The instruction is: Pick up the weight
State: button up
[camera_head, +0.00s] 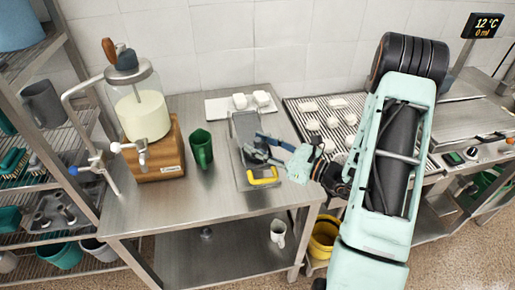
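A grey metal piece with a yellow handle (263,181) lies on the steel table and looks most like the weight, though I cannot be sure. A grey upright plate (244,124) stands just behind it. My gripper (256,145) comes in from the right, above this piece, behind its yellow handle. Its blue fingers look spread apart, with nothing clearly held between them. The gripper hides part of the grey piece, and I cannot tell whether the fingers touch it.
A green cup (202,148) stands close on the left, beside a glass jar (142,112) on a wooden stand. A white board (222,107) with white pieces lies behind. A ridged rack (300,121) with several white pieces is at the right. The table's front left (150,212) is clear.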

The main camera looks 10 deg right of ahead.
jog(key=shift+w+a, duration=0.2)
grip_shut()
dwell(0.4)
jog(key=shift+r, duration=0.1)
